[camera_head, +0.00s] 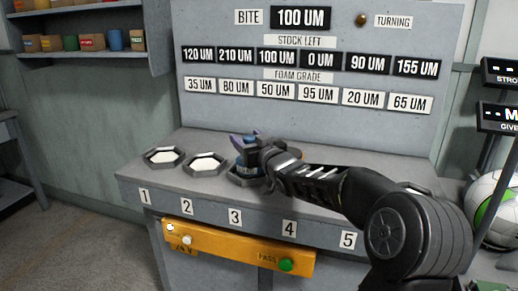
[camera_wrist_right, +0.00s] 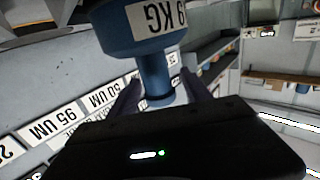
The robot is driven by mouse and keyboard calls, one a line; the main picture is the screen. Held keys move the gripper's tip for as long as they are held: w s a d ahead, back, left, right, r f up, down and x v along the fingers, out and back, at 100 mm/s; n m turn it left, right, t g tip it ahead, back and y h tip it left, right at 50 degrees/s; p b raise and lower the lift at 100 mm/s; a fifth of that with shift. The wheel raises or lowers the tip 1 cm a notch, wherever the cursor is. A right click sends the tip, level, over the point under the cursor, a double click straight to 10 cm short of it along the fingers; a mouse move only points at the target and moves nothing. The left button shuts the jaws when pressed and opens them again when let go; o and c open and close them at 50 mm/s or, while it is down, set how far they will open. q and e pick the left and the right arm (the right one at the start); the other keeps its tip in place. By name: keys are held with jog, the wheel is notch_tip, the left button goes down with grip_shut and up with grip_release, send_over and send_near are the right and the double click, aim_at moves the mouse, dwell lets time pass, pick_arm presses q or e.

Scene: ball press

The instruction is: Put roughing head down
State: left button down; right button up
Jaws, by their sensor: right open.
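The roughing head is most likely the blue weight-like piece (camera_wrist_right: 148,35) with a white "9 KG" label and a narrower stem, upside down in the right wrist view. In the head view its blue body (camera_head: 243,167) is at the octagonal seat (camera_head: 236,181) above number 3. It looks upright there; whether it rests fully on the seat is hard to tell. My right gripper (camera_head: 254,142) is at its top, and in the wrist view the open fingers (camera_wrist_right: 160,80) stand on either side of the stem. My left gripper is not in view.
My right arm hides the seats toward 4 and 5. A label board (camera_head: 310,120) rises behind. A yellow button panel (camera_head: 230,247) hangs in front.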

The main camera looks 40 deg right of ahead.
jog(key=s+a, duration=0.2)
jog(key=s, duration=0.8)
jog(key=shift+s, duration=0.25)
